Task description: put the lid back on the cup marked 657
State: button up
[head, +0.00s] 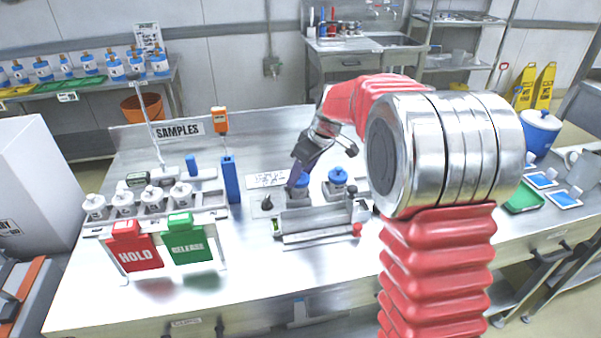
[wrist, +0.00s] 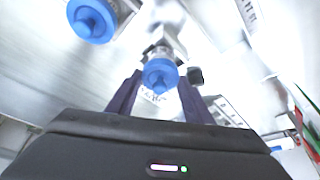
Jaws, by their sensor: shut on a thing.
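My gripper (head: 297,180) is shut on a blue lid (head: 304,179) with a raised knob. In the wrist view the same lid (wrist: 160,76) sits between the two dark fingers. A pale cup (wrist: 167,42) shows behind the lid there; I cannot tell whether the lid touches its rim. A second cup (head: 338,187) with a blue lid stands just to the right in the head view, and its lid shows at the upper left of the wrist view (wrist: 92,20). No number is readable on either cup.
A metal fixture (head: 318,222) stands in front of the cups. Left are a rack of white bottles (head: 152,200), a blue upright block (head: 231,180), a red HOLD sign (head: 134,248) and a green RELEASE sign (head: 186,242). The front left bench top is clear.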

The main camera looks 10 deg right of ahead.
dwell(0.8)
jog(key=o, duration=1.6)
jog(key=shift+o, duration=0.2)
jog(key=shift+r, duration=3.5)
jog(key=shift+c, duration=0.6)
grip_shut()
jog(key=shift+f, duration=2.45)
